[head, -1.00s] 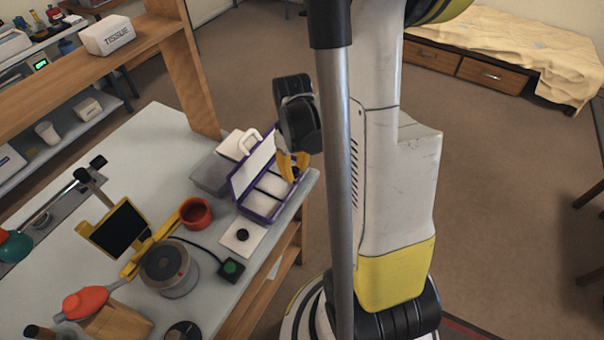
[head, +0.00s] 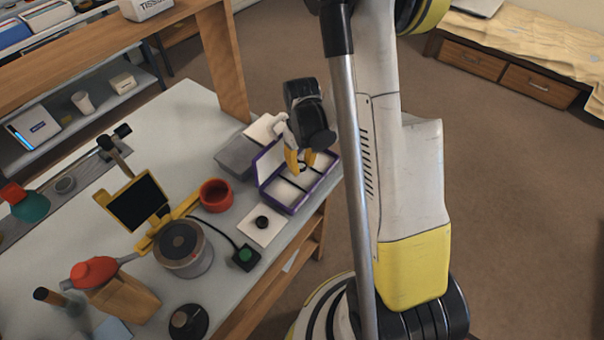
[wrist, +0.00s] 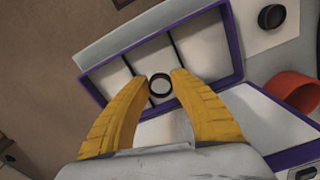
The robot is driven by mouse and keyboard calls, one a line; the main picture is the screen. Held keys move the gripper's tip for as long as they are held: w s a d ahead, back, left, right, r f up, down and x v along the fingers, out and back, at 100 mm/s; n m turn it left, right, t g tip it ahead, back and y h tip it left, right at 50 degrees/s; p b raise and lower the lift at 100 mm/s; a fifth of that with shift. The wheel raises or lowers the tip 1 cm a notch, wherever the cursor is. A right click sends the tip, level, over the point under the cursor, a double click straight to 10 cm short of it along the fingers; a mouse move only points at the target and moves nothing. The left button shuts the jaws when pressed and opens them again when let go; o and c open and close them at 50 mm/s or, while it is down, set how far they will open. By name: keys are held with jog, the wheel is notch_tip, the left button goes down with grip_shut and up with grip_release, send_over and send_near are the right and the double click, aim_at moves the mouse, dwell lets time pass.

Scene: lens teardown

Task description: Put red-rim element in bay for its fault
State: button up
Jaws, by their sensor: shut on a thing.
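A small ring-shaped element (wrist: 160,85) with a dark rim and pale centre sits between my fingertips in the wrist view. I cannot make out red on its rim. My gripper (wrist: 160,79) is shut on it, and it also shows in the head view (head: 301,168). The gripper is over the open purple case (head: 318,191), which has three pale bays in a row. In the wrist view the element overlaps the middle bay (wrist: 152,58) of the case (wrist: 236,43). Its height above the bay floor is hard to tell. The bays look empty, and no fault labels are readable.
A white card (head: 277,234) with a black round piece (head: 262,222) lies beside the case. A red bowl (head: 215,194), a grey box (head: 236,157) and a round grey device (head: 184,257) stand nearby. The case is close to the table's right edge.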

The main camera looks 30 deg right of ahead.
aim_at(302, 177)
jog(key=shift+f+b, duration=0.7)
jog(key=shift+f, duration=1.05)
jog(key=shift+f, duration=0.2)
jog(key=o, duration=0.6)
jog(key=shift+r, duration=0.15)
notch_tip(302, 177, up, 12)
jog(key=p, duration=0.4)
jog(key=shift+r, duration=0.15)
jog(key=s+a+r+t, duration=0.3)
jog(key=s+a+r, duration=0.2)
jog(key=r, duration=0.4)
jog(key=s+a+r+m+t, duration=0.1)
jog(key=s+a+r+t, duration=0.3)
jog(key=s+a+r, duration=0.2)
notch_tip(302, 177, up, 3)
jog(key=shift+a, duration=1.15)
